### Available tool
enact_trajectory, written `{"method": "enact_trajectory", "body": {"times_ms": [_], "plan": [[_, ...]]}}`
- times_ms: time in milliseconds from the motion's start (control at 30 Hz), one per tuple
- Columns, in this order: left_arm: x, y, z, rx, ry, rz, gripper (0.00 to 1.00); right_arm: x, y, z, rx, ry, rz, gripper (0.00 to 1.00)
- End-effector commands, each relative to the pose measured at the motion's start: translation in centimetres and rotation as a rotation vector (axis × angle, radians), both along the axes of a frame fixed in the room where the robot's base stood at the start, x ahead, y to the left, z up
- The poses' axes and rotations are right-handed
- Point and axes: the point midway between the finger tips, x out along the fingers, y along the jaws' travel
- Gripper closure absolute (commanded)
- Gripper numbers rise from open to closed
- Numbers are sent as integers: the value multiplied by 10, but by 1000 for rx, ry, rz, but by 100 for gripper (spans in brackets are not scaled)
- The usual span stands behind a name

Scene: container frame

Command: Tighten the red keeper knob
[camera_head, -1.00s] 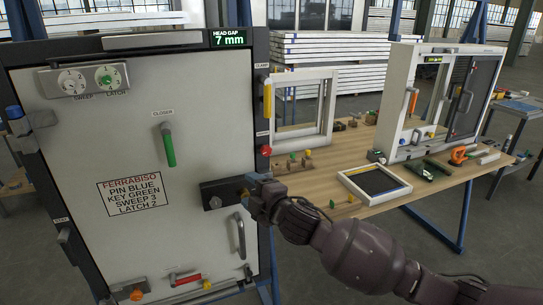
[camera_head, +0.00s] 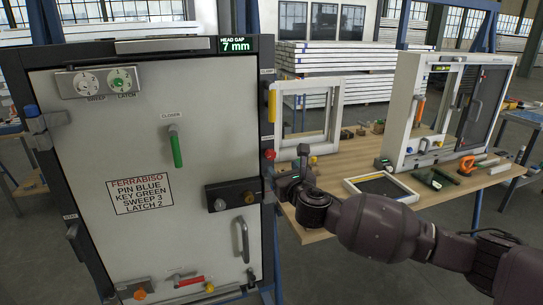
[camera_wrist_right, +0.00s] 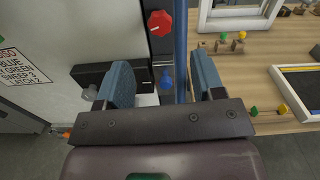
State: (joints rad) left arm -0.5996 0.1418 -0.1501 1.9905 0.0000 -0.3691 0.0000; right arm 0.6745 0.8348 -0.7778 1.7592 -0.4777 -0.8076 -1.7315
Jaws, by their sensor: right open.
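The red keeper knob (camera_head: 269,154) sits on the dark right-hand frame post of the door. In the right wrist view the red knob (camera_wrist_right: 159,22) shows whole, with a pale mark on its face, above and beyond the fingertips. My right gripper (camera_head: 290,178) is just right of the post, slightly below the red knob and apart from it. In the wrist view its two blue-grey fingers (camera_wrist_right: 162,75) are spread and hold nothing. A blue knob (camera_wrist_right: 167,78) shows between them, lower on the post. My left gripper is not in view.
The lock plate (camera_head: 234,194) with a brass knob and a grey knob lies left of the gripper. A yellow handle (camera_head: 271,102) is above the red knob. A wooden table (camera_head: 340,160) with a window frame (camera_head: 308,116) and small parts stands to the right.

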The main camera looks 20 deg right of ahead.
Motion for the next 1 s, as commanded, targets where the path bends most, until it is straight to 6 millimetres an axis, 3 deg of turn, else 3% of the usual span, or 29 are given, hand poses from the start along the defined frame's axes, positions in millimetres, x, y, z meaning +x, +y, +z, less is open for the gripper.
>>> {"method": "enact_trajectory", "body": {"times_ms": [600,1000], "plan": [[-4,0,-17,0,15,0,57,82,4,-1,4,1,0,38],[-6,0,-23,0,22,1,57,105,4,0,4,1,2,38]]}}
